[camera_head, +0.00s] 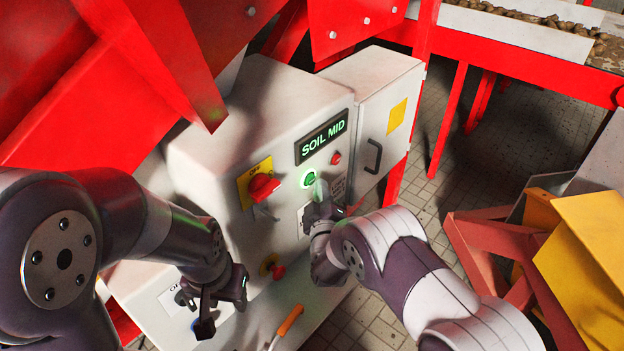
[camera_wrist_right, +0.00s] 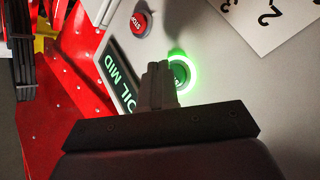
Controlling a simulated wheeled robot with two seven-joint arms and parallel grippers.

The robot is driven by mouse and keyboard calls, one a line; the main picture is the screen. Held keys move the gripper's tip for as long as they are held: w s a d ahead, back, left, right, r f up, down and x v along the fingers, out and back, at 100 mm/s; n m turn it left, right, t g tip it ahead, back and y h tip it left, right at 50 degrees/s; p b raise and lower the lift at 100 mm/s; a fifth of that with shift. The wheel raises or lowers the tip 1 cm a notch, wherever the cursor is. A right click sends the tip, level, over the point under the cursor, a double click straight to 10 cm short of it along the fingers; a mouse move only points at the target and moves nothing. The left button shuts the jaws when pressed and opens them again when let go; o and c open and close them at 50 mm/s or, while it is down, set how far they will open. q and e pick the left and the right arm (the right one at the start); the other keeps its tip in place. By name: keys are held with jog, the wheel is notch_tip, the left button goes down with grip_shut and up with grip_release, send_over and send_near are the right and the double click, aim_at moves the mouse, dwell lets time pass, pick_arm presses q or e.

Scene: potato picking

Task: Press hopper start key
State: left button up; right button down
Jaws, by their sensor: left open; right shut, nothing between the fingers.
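The green hopper start key (camera_head: 311,179) is lit, on the front of a white control box (camera_head: 215,140), below a display reading SOIL MID (camera_head: 322,137). In the right wrist view the key (camera_wrist_right: 181,74) has a bright green glowing ring. My right gripper (camera_head: 321,187) is shut and empty, its fingertips at the lower right of the key. In the right wrist view the shut fingers (camera_wrist_right: 159,72) cover the key's left part; I cannot tell whether they touch it. My left gripper (camera_head: 222,306) is open and empty, low in front of the box.
A red stop button (camera_head: 335,158) sits right of the start key. A red rotary switch (camera_head: 264,187) on a yellow plate is to the left. A red knob (camera_head: 277,272) and an orange-handled tool (camera_head: 290,320) are lower down. A yellow container (camera_head: 585,255) stands at right.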

jog(key=shift+s+d, duration=0.25)
jog(key=shift+d, duration=0.05)
jog(key=s+d+p, duration=0.1)
jog(key=d, duration=0.1)
jog(key=s+d+p, duration=0.1)
jog(key=s+d, duration=0.1)
dwell(0.5)
dwell(0.6)
